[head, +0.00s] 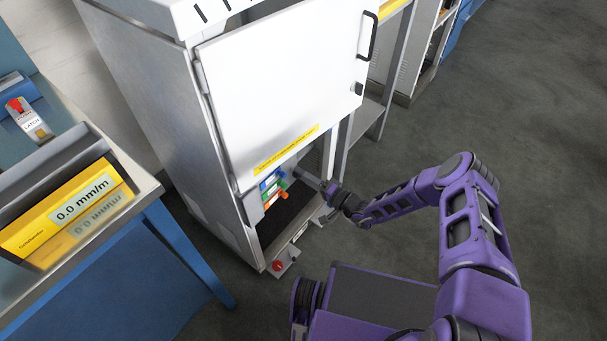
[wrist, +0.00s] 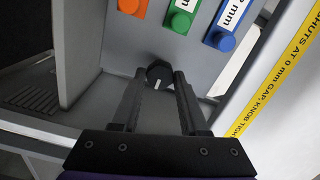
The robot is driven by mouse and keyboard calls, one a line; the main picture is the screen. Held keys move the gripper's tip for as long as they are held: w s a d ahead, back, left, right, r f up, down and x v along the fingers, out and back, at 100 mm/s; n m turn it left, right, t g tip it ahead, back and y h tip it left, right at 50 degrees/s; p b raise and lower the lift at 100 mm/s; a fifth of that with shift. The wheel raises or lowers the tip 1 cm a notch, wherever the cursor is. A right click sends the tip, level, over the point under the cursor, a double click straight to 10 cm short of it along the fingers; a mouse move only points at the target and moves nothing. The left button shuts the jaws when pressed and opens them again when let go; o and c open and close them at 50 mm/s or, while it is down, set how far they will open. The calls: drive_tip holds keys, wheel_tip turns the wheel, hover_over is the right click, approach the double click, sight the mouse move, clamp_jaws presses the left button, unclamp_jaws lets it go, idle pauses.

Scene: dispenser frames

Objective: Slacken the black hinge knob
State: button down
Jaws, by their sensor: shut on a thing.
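The black hinge knob (wrist: 158,71) shows in the wrist view as a small dark round knob with a white mark on its face. It sits at the tips of my gripper (wrist: 160,84), whose two dark fingers are closed on its sides. In the head view my gripper (head: 328,189) reaches into the opening below the white door (head: 280,85). The knob cannot be made out there. The coloured tabs in orange (wrist: 130,5), green (wrist: 180,20) and blue (wrist: 222,38) are just beyond the knob in the wrist view.
A yellow label strip (wrist: 287,75) runs along the door's edge; its readable words mention a 0 mm gap and a knob. A red button (head: 277,265) is at the cabinet's foot. A blue bench with a yellow 0.0 mm/m gauge (head: 65,215) stands left. Floor at right is clear.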

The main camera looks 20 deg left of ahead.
drive_tip(key=shift+n, duration=0.9)
drive_tip(key=shift+c, duration=2.2)
unclamp_jaws()
drive_tip(key=shift+d+p, duration=0.1)
drive_tip(key=shift+p, duration=0.2)
drive_tip(key=p+v, duration=0.1)
drive_tip(key=v, duration=1.6)
drive_tip(key=shift+s+d, duration=0.15)
